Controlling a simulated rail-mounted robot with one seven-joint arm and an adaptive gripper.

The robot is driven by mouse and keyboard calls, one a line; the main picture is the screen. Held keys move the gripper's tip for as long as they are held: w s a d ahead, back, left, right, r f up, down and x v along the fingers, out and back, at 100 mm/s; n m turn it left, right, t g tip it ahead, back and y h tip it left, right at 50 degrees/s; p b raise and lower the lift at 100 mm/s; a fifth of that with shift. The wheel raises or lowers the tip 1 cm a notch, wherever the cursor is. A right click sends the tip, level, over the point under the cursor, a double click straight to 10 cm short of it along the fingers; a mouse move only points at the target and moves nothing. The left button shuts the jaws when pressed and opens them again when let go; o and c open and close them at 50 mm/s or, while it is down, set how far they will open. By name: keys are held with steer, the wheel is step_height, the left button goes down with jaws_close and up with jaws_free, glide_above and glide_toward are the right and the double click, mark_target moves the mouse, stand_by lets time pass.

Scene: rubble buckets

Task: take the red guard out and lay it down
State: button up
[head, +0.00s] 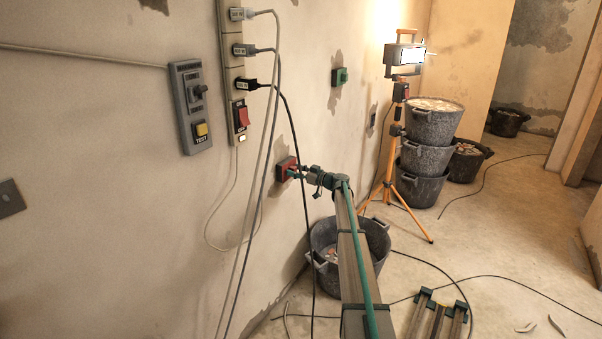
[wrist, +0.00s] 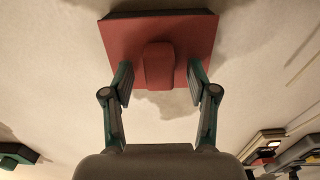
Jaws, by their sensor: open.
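The red guard (head: 285,163) is a square plate on the wall, low and near the middle of the head view. In the wrist view the red guard (wrist: 122,45) fills the top centre, with a raised red grip (wrist: 158,66) at its middle. My gripper (head: 297,173) is at the guard. In the wrist view my gripper (wrist: 160,82) is open, one finger on each side of the grip, with a gap on both sides. What lies behind the plate is hidden.
A power strip (head: 233,80) with hanging cables (head: 262,150) is left of my gripper. A grey switch box (head: 191,107) and a green wall piece (head: 340,76) flank it. A bucket (head: 375,237) stands below my arm; a work lamp (head: 404,55) and stacked buckets (head: 431,125) stand behind.

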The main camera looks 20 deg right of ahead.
steer(key=shift+w, duration=0.1)
jaws_close()
stand_by(0.5)
